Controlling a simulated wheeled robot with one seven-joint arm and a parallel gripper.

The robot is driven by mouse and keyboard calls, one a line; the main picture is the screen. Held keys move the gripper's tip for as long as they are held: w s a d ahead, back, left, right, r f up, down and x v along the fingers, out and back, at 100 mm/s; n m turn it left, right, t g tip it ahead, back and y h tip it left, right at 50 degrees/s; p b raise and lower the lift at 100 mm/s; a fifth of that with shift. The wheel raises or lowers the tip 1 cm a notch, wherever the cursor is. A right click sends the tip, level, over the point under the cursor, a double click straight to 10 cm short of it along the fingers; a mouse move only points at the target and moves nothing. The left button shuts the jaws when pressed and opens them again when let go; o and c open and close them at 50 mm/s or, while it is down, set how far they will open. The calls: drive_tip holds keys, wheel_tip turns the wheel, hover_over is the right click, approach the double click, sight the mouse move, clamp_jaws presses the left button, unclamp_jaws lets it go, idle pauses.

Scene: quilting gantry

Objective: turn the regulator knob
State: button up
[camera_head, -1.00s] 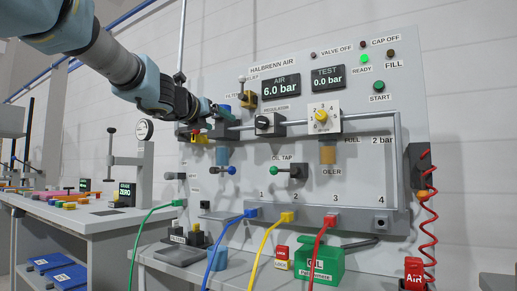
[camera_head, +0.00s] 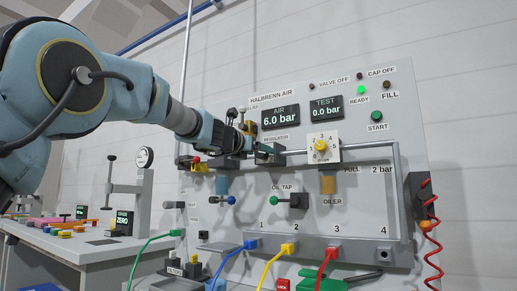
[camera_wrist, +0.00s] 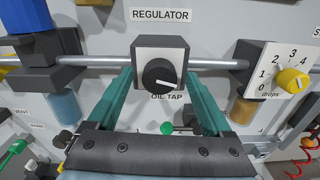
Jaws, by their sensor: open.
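The regulator knob (camera_wrist: 159,75) is a round black dial with a white pointer mark, on a white-faced grey block under the REGULATOR label in the wrist view. My gripper (camera_wrist: 163,85) has two green fingers, open, one on each side of the regulator block (camera_wrist: 175,47). I cannot tell whether the fingers touch it. In the head view my gripper (camera_head: 262,152) is at the regulator on the pipe and hides most of it, including the knob. The AIR display (camera_head: 281,115) reads 6.0 bar.
A yellow drops knob (camera_head: 321,144) is to the right on the same pipe, above the oiler. A filter with a blue top (camera_wrist: 30,15) is close on the left. The oil tap (camera_head: 291,201) is below. Blue, yellow and red hoses plug into the lower manifold (camera_head: 357,252).

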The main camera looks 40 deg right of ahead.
drive_tip(key=shift+d, duration=0.25)
clamp_jaws()
idle(0.6)
